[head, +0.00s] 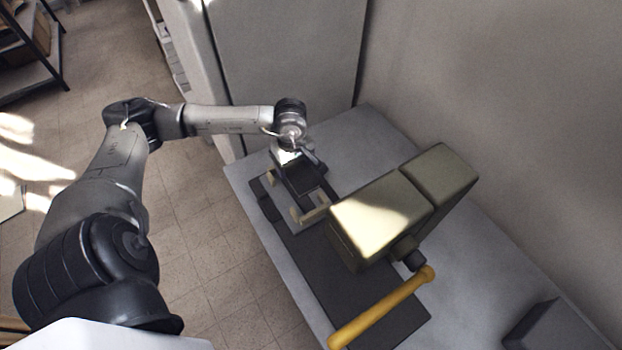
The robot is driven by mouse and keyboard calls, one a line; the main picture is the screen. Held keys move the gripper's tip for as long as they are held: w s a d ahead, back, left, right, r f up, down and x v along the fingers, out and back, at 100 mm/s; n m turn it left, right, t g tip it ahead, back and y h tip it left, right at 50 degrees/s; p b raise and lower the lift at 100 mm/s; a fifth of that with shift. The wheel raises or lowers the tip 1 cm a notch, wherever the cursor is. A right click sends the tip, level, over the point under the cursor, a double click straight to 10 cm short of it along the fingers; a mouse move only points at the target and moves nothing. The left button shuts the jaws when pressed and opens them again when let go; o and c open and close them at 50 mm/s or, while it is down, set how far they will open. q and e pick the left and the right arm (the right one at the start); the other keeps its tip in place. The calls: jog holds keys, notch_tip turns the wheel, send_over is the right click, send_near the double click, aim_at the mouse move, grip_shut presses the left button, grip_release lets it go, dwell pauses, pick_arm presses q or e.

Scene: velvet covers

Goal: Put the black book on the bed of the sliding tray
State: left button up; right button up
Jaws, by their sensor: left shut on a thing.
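The black book (305,180) is a small dark block at the far end of the press, below my left gripper (297,160). My left gripper points down and is shut on the book's far end; the fingers are partly hidden by the wrist. The sliding tray (311,219) is a light grey plate with small beige blocks, in front of the olive press. The book is over the tray's far part, between beige blocks. I cannot tell whether it touches the bed. My right gripper is not in view.
The olive press (385,210) stands on a dark base (315,270), with a yellow handle (380,308) sticking out toward the front. A dark grey block (553,328) sits at the lower right of the grey table (480,290). A pale cabinet (290,60) stands behind the table.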

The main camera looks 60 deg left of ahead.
aim_at(295, 176)
pick_arm(q)
notch_tip(295, 176, down, 5)
jog(key=shift+s+d+f, duration=0.1)
jog(key=shift+s+f, duration=0.05)
jog(key=shift+f, duration=0.6)
notch_tip(295, 176, down, 3)
jog(key=shift+f, duration=0.15)
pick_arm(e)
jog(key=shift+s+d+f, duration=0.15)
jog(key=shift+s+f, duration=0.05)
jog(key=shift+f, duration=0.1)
pick_arm(q)
jog(key=o, duration=1)
notch_tip(295, 176, up, 12)
jog(key=shift+r, duration=0.1)
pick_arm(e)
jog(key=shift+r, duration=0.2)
